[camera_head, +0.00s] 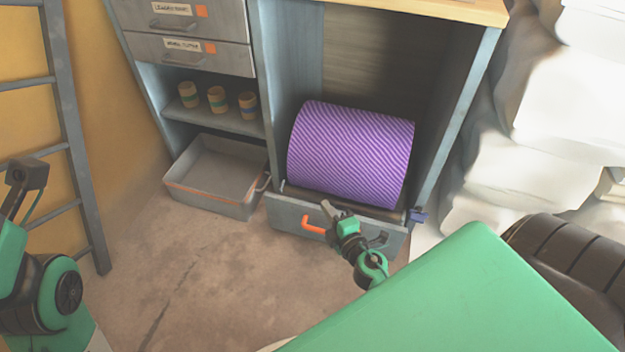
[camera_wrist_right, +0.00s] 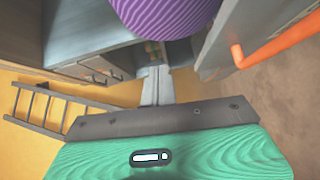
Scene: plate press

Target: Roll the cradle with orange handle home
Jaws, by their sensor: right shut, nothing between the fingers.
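The cradle (camera_head: 345,228) is a low grey drawer-like carriage under a large purple striped roll (camera_head: 350,155), in the right bay of a cabinet. Its front panel carries an orange handle (camera_head: 314,229). My right gripper (camera_head: 330,209) is shut and empty, just above and beside the orange handle at the panel's top edge. In the right wrist view the shut fingers (camera_wrist_right: 156,85) lie below the purple roll (camera_wrist_right: 165,15), with the orange handle (camera_wrist_right: 280,40) off to the right, apart from them. My left arm shows at the left edge; its fingers cannot be made out.
A grey open bin (camera_head: 215,175) stands on the floor left of the cradle. Several cups (camera_head: 217,99) sit on the shelf above it. A ladder (camera_head: 65,120) leans at left, white sacks (camera_head: 550,130) fill the right. The floor (camera_head: 180,270) in front is clear.

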